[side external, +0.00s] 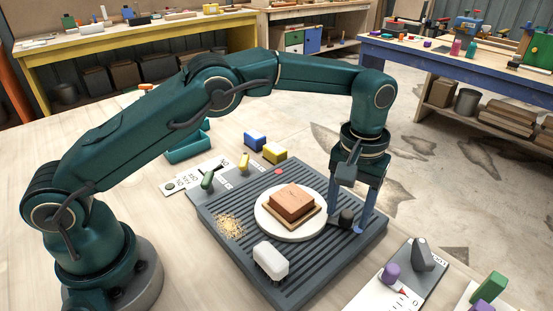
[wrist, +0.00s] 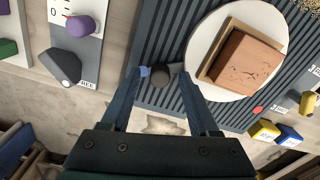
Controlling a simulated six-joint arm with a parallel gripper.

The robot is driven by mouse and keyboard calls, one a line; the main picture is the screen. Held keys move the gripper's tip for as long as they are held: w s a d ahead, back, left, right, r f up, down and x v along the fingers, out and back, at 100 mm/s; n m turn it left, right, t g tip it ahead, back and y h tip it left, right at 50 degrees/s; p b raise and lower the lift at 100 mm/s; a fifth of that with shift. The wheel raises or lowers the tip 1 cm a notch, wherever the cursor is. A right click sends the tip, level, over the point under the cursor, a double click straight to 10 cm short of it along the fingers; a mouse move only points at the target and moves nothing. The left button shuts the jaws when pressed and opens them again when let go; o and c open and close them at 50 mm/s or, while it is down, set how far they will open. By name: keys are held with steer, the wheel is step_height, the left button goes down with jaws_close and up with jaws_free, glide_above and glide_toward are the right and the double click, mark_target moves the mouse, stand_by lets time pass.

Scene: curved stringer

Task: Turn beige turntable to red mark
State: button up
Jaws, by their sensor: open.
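The beige turntable (side external: 268,228) is a round disc on a dark grey ribbed board, with a brown block (side external: 292,198) on a thin wooden base on top. It also shows in the wrist view (wrist: 197,66). A dark knob (side external: 346,217) stands at the turntable's right edge; in the wrist view the knob (wrist: 163,74) lies between the fingertips. The red mark (side external: 279,172) is on the board near its back edge, and it shows in the wrist view (wrist: 258,110). My gripper (side external: 349,214) points down and is open, with its fingers on either side of the knob. Contact cannot be told.
The ribbed board (side external: 310,260) also carries a white block (side external: 270,261) and crumbs (side external: 230,226). Yellow (side external: 274,153) and blue (side external: 255,141) blocks stand behind it. A panel with a grey lever (side external: 422,254) and purple knob (side external: 391,273) is at front right.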

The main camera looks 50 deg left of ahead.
jaws_close()
stand_by(1.4)
